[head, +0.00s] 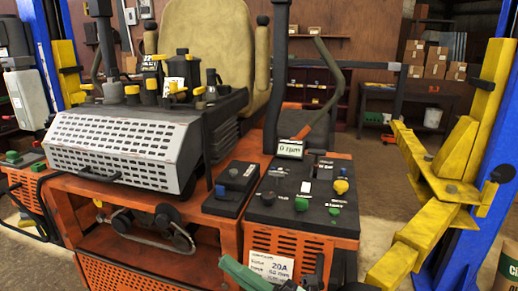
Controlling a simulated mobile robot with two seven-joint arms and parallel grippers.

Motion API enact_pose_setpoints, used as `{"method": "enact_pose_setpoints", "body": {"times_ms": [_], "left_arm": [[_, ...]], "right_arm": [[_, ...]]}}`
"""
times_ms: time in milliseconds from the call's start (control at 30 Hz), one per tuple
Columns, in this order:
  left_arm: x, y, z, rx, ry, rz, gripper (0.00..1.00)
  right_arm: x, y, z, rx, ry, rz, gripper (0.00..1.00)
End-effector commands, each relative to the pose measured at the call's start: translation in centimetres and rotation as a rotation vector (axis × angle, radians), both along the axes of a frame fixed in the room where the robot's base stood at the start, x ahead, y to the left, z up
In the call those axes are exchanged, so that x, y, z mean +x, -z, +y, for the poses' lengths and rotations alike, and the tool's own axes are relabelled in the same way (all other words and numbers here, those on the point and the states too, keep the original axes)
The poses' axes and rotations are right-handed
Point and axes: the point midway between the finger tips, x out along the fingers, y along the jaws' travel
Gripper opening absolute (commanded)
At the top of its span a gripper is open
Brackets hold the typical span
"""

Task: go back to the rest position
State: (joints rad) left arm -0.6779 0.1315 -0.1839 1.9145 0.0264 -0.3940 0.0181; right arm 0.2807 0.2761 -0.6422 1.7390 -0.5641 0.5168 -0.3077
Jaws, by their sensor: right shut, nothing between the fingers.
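My right gripper (290,283) shows at the bottom edge, in front of the orange mower's lower front panel. Only a small dark part of it is in view. It looks shut and holds nothing that I can see. It is below the mower's black control panel (290,213) and apart from the knobs there. My left gripper is not in view.
The orange mower (150,210) with a perforated grey cover (120,147) and tan seat (205,40) fills the middle. A yellow lift arm (440,200) and blue post (490,190) stand at right, another blue post (47,55) at left.

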Motion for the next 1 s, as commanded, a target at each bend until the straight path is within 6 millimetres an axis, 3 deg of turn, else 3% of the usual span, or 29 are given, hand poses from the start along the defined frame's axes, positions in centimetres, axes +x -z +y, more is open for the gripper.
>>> {"method": "enact_pose_setpoints", "body": {"times_ms": [133,267,400,500,600,700,800,1000], "left_arm": [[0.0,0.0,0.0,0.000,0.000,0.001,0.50],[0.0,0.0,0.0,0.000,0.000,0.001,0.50],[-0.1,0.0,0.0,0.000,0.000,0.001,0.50],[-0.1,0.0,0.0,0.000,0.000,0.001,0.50],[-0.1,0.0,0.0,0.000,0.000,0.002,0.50],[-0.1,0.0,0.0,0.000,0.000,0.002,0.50],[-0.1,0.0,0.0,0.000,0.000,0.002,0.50],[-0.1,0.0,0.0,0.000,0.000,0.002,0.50]], "right_arm": [[2.1,7.0,-4.8,0.161,0.180,0.444,0.00],[1.6,14.9,-9.5,0.286,0.339,0.824,0.00],[-2.1,23.8,-14.2,0.406,0.508,1.208,0.00],[-6.1,29.1,-16.9,0.478,0.617,1.442,0.00],[-10.2,32.9,-18.8,0.533,0.707,1.625,0.00],[-13.3,35.2,-20.0,0.572,0.770,1.748,0.00],[-15.2,36.5,-20.7,0.592,0.807,1.816,0.00],[-15.9,36.9,-20.9,0.599,0.820,1.841,0.00]]}}
